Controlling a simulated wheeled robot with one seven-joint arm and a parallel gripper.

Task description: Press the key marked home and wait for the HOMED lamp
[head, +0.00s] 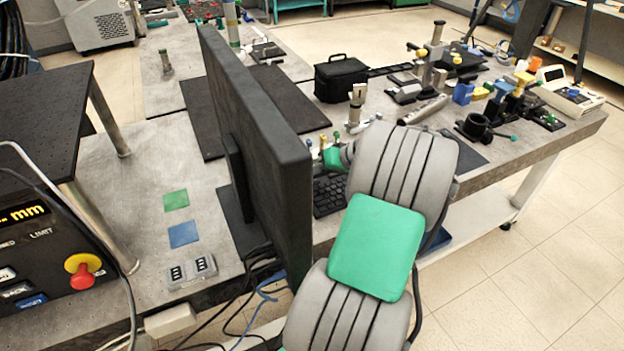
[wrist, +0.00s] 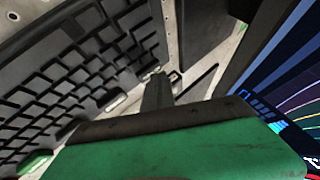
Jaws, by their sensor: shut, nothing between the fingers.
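A dark control box (head: 60,255) stands at the left edge of the head view, partly cut off. It has an amber display ending in "mm" and, below it, a lamp label cut to its last letters, beside "LIMIT". Its keys are a white one (head: 6,274), a dark one that seems to read BACK (head: 17,291) and a blue one (head: 32,302) with lettering too small to read surely. I cannot tell whether a lamp is lit. My gripper (wrist: 157,85) is shut and empty, over the bench near the keyboard, behind the monitor and far from the box.
A big monitor (head: 255,150) stands between the box and my gripper. A red stop button (head: 82,276) sticks out of the box, with a cable beside it. The keyboard (wrist: 85,75) lies beside my gripper. Green (head: 176,200) and blue (head: 184,234) patches lie on bare bench.

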